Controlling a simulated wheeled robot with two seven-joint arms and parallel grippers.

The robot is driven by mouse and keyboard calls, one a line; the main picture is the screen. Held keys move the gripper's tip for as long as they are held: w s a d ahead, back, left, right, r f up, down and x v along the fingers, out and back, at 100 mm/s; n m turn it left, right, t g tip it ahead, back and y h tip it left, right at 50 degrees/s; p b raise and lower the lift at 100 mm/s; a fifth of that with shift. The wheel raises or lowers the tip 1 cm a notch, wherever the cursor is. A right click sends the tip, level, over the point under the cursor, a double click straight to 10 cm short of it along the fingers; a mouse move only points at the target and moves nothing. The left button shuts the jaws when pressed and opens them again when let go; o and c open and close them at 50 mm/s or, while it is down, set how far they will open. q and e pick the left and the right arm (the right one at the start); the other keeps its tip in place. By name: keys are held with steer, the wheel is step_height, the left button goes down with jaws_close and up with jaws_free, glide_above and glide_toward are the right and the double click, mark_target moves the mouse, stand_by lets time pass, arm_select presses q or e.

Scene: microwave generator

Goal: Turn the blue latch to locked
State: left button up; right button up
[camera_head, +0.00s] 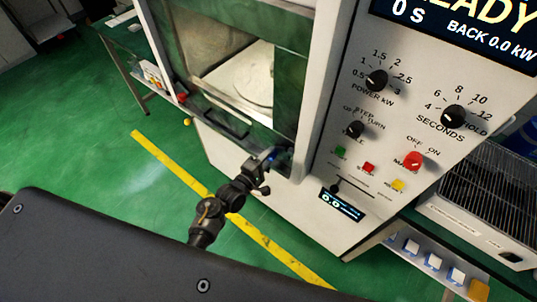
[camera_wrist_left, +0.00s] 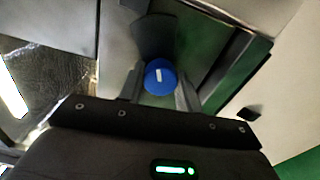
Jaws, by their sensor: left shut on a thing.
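The blue latch (camera_wrist_left: 160,77) is a round blue knob with a short white mark, nearly upright in the left wrist view. It sits on the microwave door's lower corner; in the head view only a small bit of blue (camera_head: 273,156) shows beside the fingers. My left gripper (camera_head: 270,160) reaches the door from below. In the left wrist view its fingers (camera_wrist_left: 160,88) stand on both sides of the blue knob and are shut on it. The fingers hide most of the latch in the head view. My right gripper is not in view.
The microwave's control panel (camera_head: 385,120) with knobs and buttons is right of the latch. A dark door handle (camera_head: 226,124) is to its left, below the window (camera_head: 240,75). A yellow floor line (camera_head: 165,160) crosses the green floor. A wire rack (camera_head: 480,215) stands at right.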

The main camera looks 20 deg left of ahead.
arm_select(q)
steer(key=shift+n, duration=0.4)
steer(key=o, duration=1)
steer(key=b+v, duration=0.1)
steer(key=v, duration=1)
steer(key=shift+b, duration=0.4)
steer(key=shift+w+d+f, duration=0.1)
